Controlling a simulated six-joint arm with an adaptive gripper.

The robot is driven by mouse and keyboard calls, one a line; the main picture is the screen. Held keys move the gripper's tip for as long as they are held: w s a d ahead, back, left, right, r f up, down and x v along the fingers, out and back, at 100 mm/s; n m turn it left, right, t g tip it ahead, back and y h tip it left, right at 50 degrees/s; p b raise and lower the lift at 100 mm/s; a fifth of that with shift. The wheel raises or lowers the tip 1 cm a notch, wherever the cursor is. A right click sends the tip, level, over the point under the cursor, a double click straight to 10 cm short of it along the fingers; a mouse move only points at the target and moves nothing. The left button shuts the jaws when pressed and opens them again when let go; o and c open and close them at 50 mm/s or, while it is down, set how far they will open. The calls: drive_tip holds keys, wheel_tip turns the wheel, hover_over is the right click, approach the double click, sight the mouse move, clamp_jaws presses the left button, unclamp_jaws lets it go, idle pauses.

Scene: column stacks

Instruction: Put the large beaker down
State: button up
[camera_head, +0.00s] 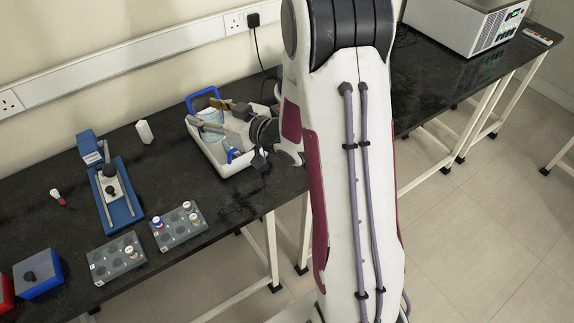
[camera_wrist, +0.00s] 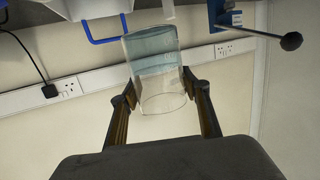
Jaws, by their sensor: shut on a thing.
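The large beaker (camera_head: 211,117) is clear glass with pale blue liquid inside. My gripper (camera_head: 214,114) is shut on it, one finger on each side. In the head view they are over or inside a white tray (camera_head: 231,163) with blue handles; I cannot tell whether the beaker touches its floor. In the wrist view the beaker (camera_wrist: 155,65) sits between the two fingers of my gripper (camera_wrist: 160,98), with the picture upside down. Part of the beaker is hidden by the gripper in the head view.
Left of the tray stand a white bottle (camera_head: 144,131) and a blue device (camera_head: 118,200). Two grey racks (camera_head: 117,266) with vials lie near the front edge. A blue box (camera_head: 38,280) is at far left. A white machine (camera_head: 470,25) stands at far right. Dark bench shows between them.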

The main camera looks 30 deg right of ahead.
drive_tip(key=s+d+m+t+h, duration=0.1)
drive_tip(key=s+d+m+h, duration=0.1)
drive_tip(key=s+d, duration=0.5)
drive_tip(key=s+d+m+h, duration=0.1)
drive_tip(key=s+d+h, duration=0.1)
drive_tip(key=d, duration=0.8)
drive_tip(key=shift+s+f, duration=0.15)
drive_tip(key=shift+f, duration=2.2)
drive_tip(key=shift+f, duration=0.1)
drive_tip(key=shift+f, duration=2.85)
drive_tip(key=shift+f, duration=2.05)
drive_tip(key=shift+f, duration=0.15)
drive_tip(key=o, duration=1.3)
